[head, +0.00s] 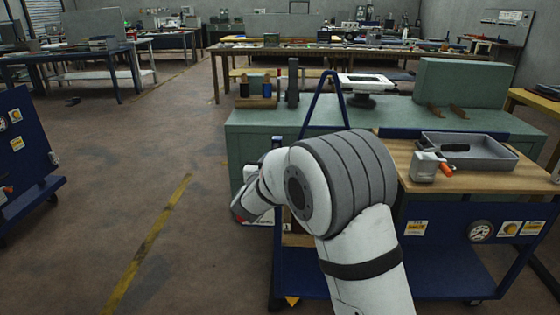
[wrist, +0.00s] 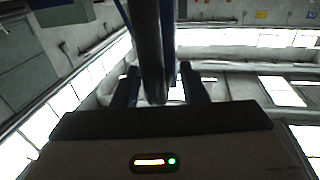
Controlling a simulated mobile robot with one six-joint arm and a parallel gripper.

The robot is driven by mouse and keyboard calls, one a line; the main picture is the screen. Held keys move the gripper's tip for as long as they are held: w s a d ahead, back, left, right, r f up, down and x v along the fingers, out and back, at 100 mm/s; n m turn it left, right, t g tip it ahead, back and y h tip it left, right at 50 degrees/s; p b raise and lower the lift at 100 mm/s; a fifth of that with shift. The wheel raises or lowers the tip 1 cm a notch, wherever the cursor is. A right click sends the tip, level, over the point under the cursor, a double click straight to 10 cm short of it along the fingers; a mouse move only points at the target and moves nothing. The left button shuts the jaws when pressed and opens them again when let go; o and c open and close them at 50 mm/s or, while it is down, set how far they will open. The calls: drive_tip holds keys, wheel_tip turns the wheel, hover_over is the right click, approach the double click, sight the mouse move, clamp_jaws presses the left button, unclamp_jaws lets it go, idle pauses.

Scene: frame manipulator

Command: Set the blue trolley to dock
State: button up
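A blue trolley (head: 450,235) with a wooden top stands at the right, close in front of me. Its blue arched handle (head: 324,98) rises at its left end, with the lower part hidden behind my arm. In the wrist view two dark finger shapes (wrist: 160,90) stand apart, with a dark upright bar (wrist: 150,45) and a strip of blue between or just beyond them. I cannot tell whether they touch the bar. In the head view my gripper is mostly hidden by my arm, low at the trolley's left side. No dock can be clearly picked out.
A grey tray (head: 468,150) and a small grey device (head: 424,167) with an orange part sit on the trolley top. A green bench (head: 258,118) stands close behind. Another blue cart (head: 22,160) is at the left edge. The floor between, with a yellow line (head: 150,240), is clear.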

drive_tip(key=s+a, duration=0.1)
drive_tip(key=s, duration=0.6)
drive_tip(key=shift+s+a+p, duration=0.15)
drive_tip(key=shift+s+p, duration=0.2)
drive_tip(key=shift+p, duration=0.05)
